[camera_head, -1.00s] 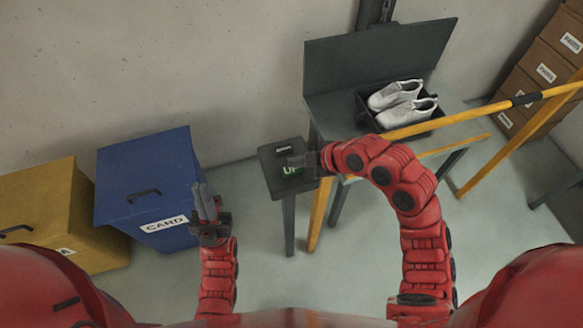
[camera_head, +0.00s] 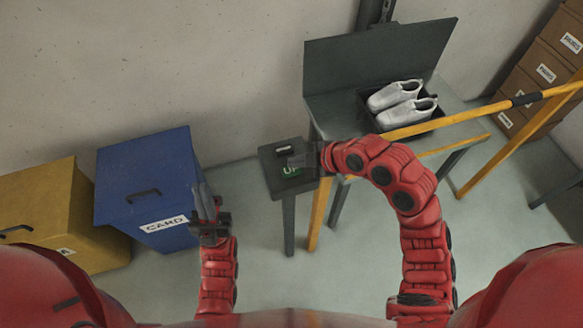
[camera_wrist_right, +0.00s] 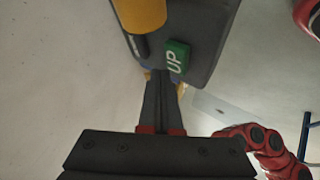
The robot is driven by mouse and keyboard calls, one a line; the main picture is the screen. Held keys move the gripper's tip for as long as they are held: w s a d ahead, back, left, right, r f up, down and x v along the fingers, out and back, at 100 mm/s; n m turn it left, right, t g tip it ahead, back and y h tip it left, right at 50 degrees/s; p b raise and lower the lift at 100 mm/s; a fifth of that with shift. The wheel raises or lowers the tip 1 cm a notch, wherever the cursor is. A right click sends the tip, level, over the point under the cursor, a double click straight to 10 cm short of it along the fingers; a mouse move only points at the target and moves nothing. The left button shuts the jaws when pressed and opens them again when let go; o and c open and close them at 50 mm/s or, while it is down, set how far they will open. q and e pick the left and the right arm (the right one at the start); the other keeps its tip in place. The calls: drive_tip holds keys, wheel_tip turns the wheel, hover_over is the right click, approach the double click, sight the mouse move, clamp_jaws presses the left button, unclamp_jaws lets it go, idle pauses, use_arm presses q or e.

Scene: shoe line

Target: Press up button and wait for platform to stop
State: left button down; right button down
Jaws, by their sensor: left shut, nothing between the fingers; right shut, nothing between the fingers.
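A dark control box (camera_head: 277,154) on a post carries a green button marked UP (camera_head: 291,171). The button also shows in the right wrist view (camera_wrist_right: 177,57). My right gripper (camera_head: 300,161) is shut and empty over the box, partly covering its top. In the right wrist view its fingertips (camera_wrist_right: 162,75) are close beside the button; I cannot tell whether they touch it. My left gripper (camera_head: 205,203) is shut and empty in front of the blue bin. The grey platform (camera_head: 330,105) carries white shoes (camera_head: 401,103) in a black tray.
The blue CARD bin (camera_head: 150,185) and a yellow bin (camera_head: 40,205) stand at the left. A yellow rail (camera_head: 465,117) runs across the front of the platform. Brown labelled boxes (camera_head: 540,75) are stacked at the back right. Floor is clear between bin and control box.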

drive_tip(key=shift+f+b, duration=0.4)
drive_tip(key=shift+b, duration=0.3)
